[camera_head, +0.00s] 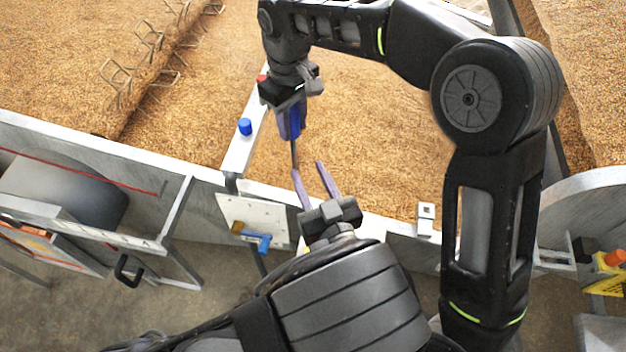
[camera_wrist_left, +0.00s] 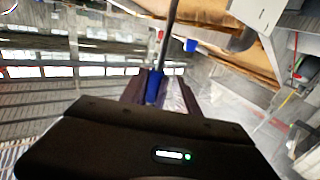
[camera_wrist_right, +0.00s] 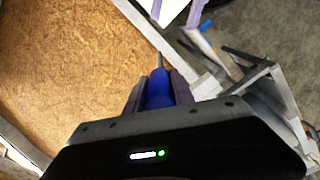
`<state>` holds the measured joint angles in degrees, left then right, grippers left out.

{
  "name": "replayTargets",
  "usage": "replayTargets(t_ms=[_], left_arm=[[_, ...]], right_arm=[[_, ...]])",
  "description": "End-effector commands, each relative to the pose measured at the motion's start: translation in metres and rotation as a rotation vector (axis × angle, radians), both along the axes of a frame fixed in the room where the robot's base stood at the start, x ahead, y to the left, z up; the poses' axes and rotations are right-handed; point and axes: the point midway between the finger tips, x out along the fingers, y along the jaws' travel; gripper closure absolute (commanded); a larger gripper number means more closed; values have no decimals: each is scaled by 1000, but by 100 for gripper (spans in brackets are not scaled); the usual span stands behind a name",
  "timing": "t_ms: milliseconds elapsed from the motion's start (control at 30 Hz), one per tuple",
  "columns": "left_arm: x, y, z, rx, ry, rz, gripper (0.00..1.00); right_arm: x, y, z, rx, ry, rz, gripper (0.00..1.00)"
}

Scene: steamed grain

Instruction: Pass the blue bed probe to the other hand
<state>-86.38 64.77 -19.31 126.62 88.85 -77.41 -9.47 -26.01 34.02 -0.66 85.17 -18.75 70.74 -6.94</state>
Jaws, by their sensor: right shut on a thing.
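The blue bed probe (camera_head: 294,118) is in my right gripper (camera_head: 289,136), in the upper middle of the head view. Its thin grey rod points down in the picture. In the right wrist view the blue handle (camera_wrist_right: 158,90) lies between the purple fingers, with the rod running away from them. My left gripper (camera_head: 308,169) is just below, its two purple fingers spread apart. The rod's lower end is close to the left finger's tip; I cannot tell whether they touch. The left wrist view shows a dark rod and a blue part (camera_wrist_left: 153,88) near my left fingers, depth unclear.
Grain (camera_head: 370,120) fills the bed beyond a metal wall. A blue knob (camera_head: 245,127) sits on a metal rail left of my right gripper. A plate (camera_head: 262,222) with a blue-handled valve is on the near wall. Wire pieces (camera_head: 117,77) lie at upper left.

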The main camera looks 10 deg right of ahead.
Motion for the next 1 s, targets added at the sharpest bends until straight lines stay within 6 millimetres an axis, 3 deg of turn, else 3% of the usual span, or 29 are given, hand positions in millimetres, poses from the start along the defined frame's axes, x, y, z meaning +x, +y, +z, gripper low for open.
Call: replayTargets(t_ms=[400, 600, 1000], left_arm=[[70, 19, 0, 0, -1, 3, 62], [96, 24, 0, 0, 0, 1, 62], [103, 26, 0, 0, 1, 0, 62]], right_arm=[[0, 0, 0, 1, -1, 0, 100], [0, 0, 0, 1, -1, 0, 100], [0, 0, 0, 1, -1, 0, 100]])
